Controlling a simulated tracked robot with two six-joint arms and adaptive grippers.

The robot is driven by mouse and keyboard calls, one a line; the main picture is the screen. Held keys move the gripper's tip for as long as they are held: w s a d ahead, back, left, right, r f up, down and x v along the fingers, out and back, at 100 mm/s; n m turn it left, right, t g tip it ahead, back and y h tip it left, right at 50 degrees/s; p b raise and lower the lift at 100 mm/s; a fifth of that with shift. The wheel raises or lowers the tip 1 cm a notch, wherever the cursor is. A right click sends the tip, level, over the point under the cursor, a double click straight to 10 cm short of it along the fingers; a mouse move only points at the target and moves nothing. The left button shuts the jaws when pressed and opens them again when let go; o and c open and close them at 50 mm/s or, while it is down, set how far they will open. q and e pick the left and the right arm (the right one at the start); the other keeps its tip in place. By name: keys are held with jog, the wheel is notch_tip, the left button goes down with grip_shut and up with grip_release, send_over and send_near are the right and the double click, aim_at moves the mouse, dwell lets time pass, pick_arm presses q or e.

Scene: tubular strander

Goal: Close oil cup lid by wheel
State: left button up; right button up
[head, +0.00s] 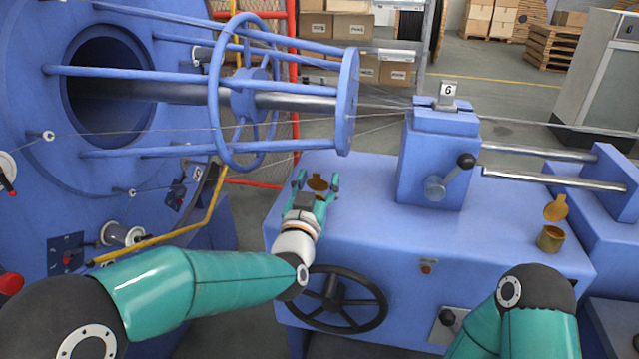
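The oil cup by the wheel shows only as a small brass lid (318,184) on the blue machine top, behind the black handwheel (333,298). The lid appears raised; the cup body is hidden by my gripper. My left gripper (317,182) is open, with its green fingers spread to either side of the lid. I cannot tell whether a finger touches it. My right arm (520,315) shows at the bottom right; its gripper is out of view.
A second brass oil cup (550,239) with its lid (556,207) standing open is at the right of the blue top. A clamp block with a black-knobbed lever (466,160) stands between. A round blue cage (346,100) overhangs behind my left gripper.

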pick_arm(q)
jog(key=shift+o, duration=0.6)
jog(key=shift+s, duration=0.1)
jog(key=v, duration=0.7)
jog(key=shift+s+a, duration=0.15)
jog(key=shift+s, duration=0.2)
jog(key=shift+f, duration=0.15)
